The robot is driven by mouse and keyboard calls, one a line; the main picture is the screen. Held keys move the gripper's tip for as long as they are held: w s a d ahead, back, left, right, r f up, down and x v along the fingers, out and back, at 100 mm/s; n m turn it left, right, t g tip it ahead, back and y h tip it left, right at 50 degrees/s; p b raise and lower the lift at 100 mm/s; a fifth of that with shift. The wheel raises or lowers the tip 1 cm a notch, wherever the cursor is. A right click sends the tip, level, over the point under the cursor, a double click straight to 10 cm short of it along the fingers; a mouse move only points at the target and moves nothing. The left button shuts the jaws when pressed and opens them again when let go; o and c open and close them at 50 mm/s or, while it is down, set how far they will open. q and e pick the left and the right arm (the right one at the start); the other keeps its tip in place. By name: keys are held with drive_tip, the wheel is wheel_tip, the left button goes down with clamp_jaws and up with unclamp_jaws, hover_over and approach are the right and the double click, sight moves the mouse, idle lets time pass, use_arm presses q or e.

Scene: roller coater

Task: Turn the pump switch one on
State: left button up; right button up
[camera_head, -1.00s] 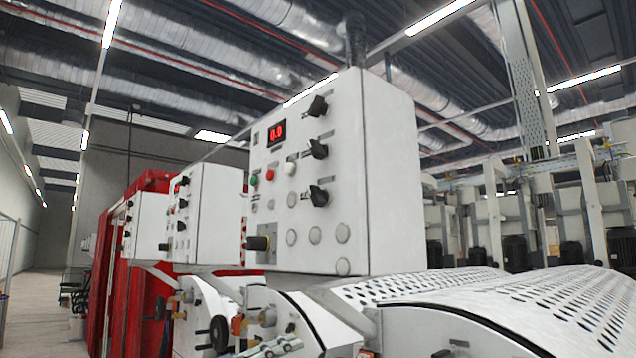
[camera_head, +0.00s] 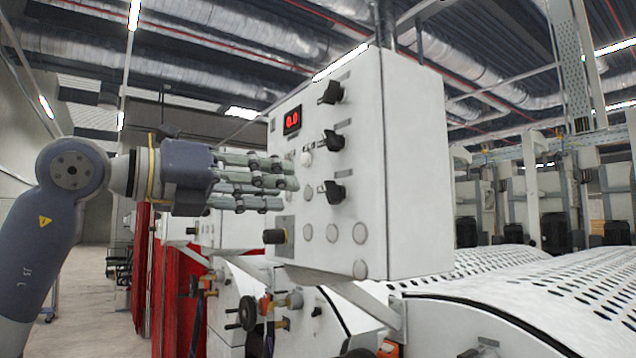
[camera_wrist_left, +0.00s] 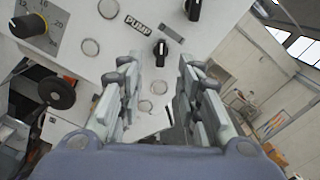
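In the left wrist view a PUMP label (camera_wrist_left: 138,24) sits beside a small black knob (camera_wrist_left: 160,50); I cannot tell surely which knob this is in the head view. My left gripper (camera_head: 288,183) is in front of the panel, covering some buttons. Its fingers are apart and empty, with the small black knob showing between them in the wrist view (camera_wrist_left: 160,66). My right gripper is out of view.
A black-tipped knob (camera_head: 275,236) juts from the panel's lower left. A numbered dial (camera_wrist_left: 28,26) shows in the wrist view. Perforated white covers (camera_head: 560,280) lie right of the box. Red curtains (camera_head: 165,270) and an open aisle are at left.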

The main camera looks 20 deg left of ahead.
sight(326, 190)
use_arm(q)
drive_tip(key=p+x, duration=0.2)
drive_tip(key=x, duration=0.4)
drive_tip(key=shift+w+d+r, duration=0.15)
drive_tip(key=shift+w+d, duration=0.1)
drive_tip(key=shift+p+x, duration=0.4)
drive_tip(key=shift+x, duration=0.4)
drive_tip(key=shift+c, duration=0.4)
clamp_jaws()
